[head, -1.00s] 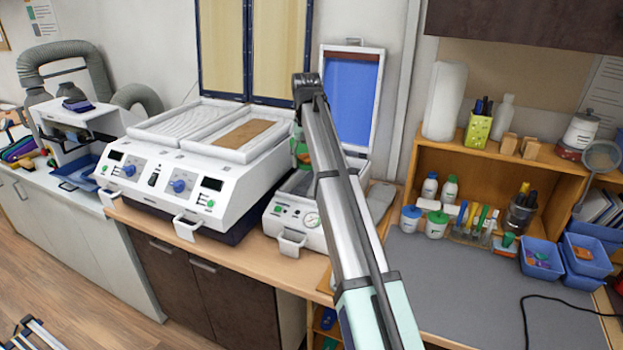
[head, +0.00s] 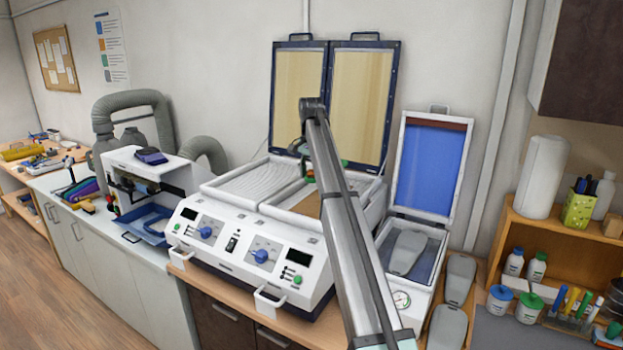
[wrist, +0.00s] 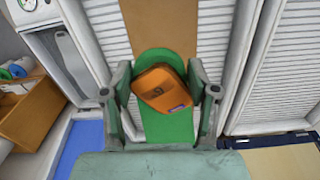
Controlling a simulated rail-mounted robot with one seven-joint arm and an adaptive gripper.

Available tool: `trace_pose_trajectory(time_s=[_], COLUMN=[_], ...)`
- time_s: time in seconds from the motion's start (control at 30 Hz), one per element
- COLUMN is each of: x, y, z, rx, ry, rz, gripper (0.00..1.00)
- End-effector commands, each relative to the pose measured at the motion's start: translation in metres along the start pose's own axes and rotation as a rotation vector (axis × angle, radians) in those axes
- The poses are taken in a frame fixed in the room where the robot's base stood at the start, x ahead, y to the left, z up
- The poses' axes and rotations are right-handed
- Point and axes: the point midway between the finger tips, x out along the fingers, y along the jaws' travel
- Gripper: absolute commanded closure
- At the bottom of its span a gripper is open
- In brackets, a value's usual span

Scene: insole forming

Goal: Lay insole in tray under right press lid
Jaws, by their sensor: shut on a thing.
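The two-bay press (head: 240,240) stands on the bench with both lids raised; the right lid (head: 360,105) has a tan panel. The right tray (head: 292,214) holds a flat tan strip (wrist: 165,22). My gripper (wrist: 160,80) is over this tray. Its fingers are shut on a green insole (wrist: 170,126) with a rounded end; an orange block with a blue label (wrist: 161,90) sits on it, between the fingers. The insole lies in line with the tan strip. I cannot tell whether it touches the tray. My arm hides part of the right bay in the head view.
The left tray (head: 243,184) has a ribbed white surface. To the right stands a smaller open press with a blue lid (head: 430,165) and a grey insole form (head: 405,252). More grey forms (head: 459,277) lie beside it. The raised lids stand behind the trays.

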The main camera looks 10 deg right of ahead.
Motion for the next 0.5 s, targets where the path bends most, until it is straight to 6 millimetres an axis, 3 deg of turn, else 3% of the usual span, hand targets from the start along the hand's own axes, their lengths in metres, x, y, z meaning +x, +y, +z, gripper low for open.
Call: trace_pose_trajectory(time_s=[0.27,0.5], x=[0.007,0.026], y=[-0.001,-0.001], z=[-0.001,0.0], rx=[0.007,0.006], ry=[0.0,0.0], rz=[0.0,0.001], gripper=[0.88,0.88])
